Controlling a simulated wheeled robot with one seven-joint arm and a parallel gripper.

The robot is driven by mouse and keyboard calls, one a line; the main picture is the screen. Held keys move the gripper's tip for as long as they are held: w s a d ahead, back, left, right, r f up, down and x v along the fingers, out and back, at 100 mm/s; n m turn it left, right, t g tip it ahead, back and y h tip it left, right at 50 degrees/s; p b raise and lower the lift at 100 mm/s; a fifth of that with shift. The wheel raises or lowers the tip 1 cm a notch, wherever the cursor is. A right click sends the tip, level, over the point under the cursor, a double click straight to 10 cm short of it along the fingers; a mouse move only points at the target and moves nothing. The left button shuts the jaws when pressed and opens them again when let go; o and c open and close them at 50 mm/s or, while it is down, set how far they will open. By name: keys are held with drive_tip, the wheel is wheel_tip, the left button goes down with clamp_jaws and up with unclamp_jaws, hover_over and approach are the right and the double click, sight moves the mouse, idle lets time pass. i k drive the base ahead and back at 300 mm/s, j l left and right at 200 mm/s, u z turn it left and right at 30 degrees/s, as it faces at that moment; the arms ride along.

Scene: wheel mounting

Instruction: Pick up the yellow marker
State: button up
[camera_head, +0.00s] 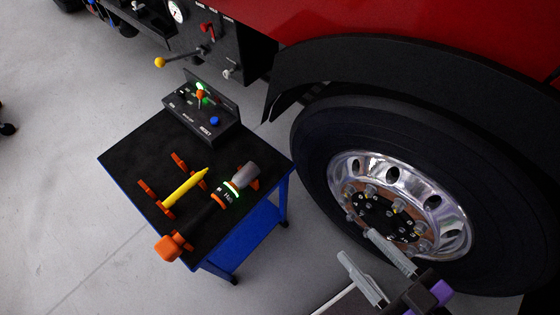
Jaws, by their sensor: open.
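The yellow marker (185,188) lies on the black top of a small cart, resting across orange holders, with its pointed tip toward the upper right. My gripper (375,261) is at the lower right, in front of the truck wheel in the picture. Its two grey fingers are apart with nothing between them. It is well to the right of the cart and not touching the marker. No part of the marker is covered by my gripper.
A black and grey power tool with an orange end (213,214) lies beside the marker on the cart (136,145). A control box (202,115) with buttons stands at the cart's back. The truck wheel (400,205) and red truck body (400,30) are at right.

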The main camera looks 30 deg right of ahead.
sight(187, 187)
drive_tip(key=i+j+u, duration=0.15)
drive_tip(key=j, duration=0.3)
drive_tip(key=i+j+u, duration=0.15)
drive_tip(key=j, duration=0.25)
drive_tip(key=i+j+u, duration=0.15)
drive_tip(key=i+j, duration=0.15)
